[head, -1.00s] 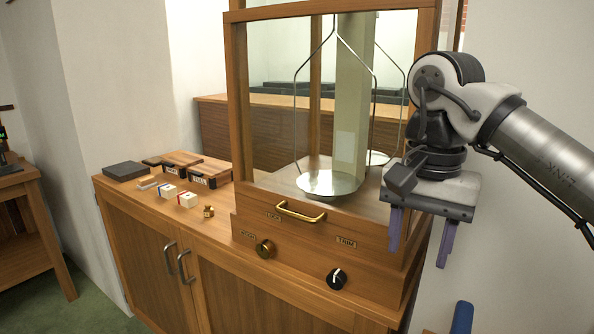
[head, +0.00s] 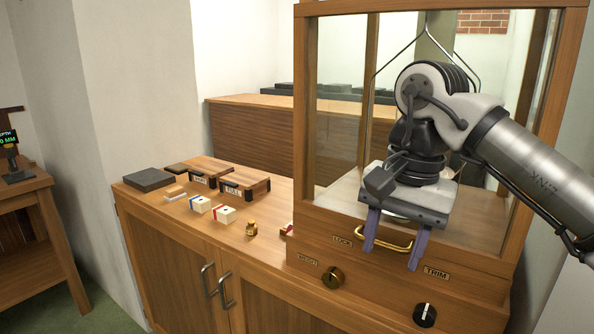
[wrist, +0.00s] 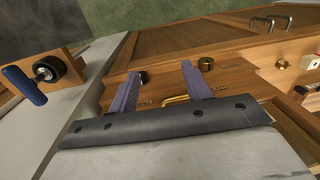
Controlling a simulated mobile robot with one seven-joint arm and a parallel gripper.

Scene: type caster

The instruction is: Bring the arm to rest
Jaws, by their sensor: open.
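My gripper (head: 392,240) is open and empty, with its two purple fingers pointing down in front of the glass-sided balance case (head: 302,110). In the head view the fingers overlap the brass handle (head: 400,247) marked LOCK; whether they touch it cannot be told there. In the wrist view my gripper (wrist: 158,82) has its fingers spread apart with nothing between them, and the brass handle (wrist: 174,99) shows beyond them. My arm covers much of the case's glass and the pan inside.
A brass knob (head: 333,276) and a black TRIM knob (head: 425,314) sit on the case's front. Wooden boxes (head: 245,183), small white blocks (head: 224,215) and a brass weight (head: 251,229) stand on the cabinet to the left. A blue-handled part (wrist: 24,86) shows in the wrist view.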

